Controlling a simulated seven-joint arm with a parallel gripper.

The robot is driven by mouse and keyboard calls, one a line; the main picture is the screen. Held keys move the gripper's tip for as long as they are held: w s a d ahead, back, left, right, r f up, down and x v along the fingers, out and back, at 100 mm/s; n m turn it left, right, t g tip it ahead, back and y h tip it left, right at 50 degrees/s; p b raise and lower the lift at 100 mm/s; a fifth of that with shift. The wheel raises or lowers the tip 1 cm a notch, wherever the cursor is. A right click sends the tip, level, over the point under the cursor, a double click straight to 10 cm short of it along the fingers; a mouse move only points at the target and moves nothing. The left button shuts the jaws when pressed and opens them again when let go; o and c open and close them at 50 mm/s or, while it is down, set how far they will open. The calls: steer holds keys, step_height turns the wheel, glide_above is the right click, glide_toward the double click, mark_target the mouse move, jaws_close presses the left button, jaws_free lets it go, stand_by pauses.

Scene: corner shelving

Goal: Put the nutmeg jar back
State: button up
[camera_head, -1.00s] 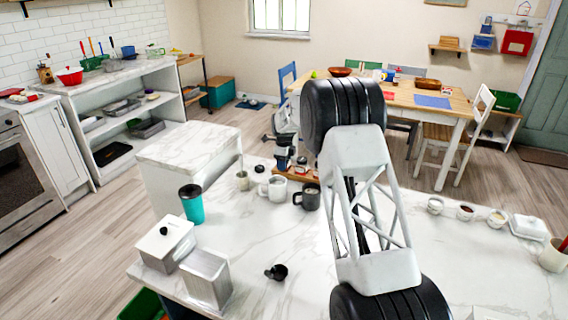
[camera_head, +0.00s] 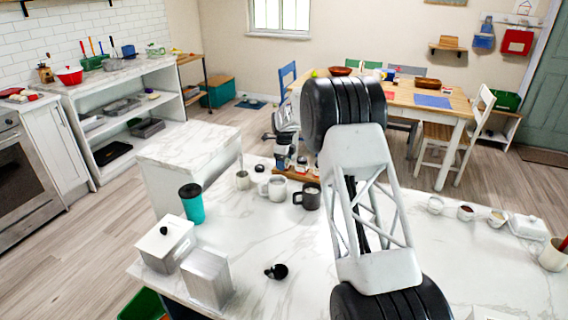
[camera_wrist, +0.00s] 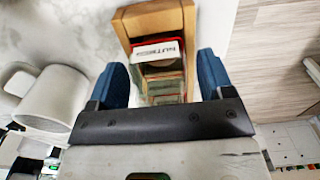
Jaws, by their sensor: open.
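A jar with a white label reading "NUTM…" (camera_wrist: 158,51) shows in the wrist view, glass with a red edge by the label. It is in or at the light wooden rack (camera_wrist: 125,22), which also shows on the counter in the head view (camera_head: 296,174). My gripper (camera_wrist: 162,80) is open. Its two blue fingers are on either side of the jar and rack, with gaps visible. Nothing is held between them. How deep the jar sits in the rack is hard to tell. In the head view, my gripper is small above the rack and partly hidden by my arm.
A white mug (camera_head: 276,189) and a dark mug (camera_head: 308,198) stand just in front of the rack. A small cup (camera_head: 243,180) and a teal tumbler (camera_head: 192,204) stand to the left. Canisters (camera_head: 207,279) are at the front left. The middle counter is mostly clear.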

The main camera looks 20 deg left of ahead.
step_height(320, 180, up, 12)
steer(key=shift+f, duration=0.2)
stand_by(0.4)
stand_by(0.4)
stand_by(0.4)
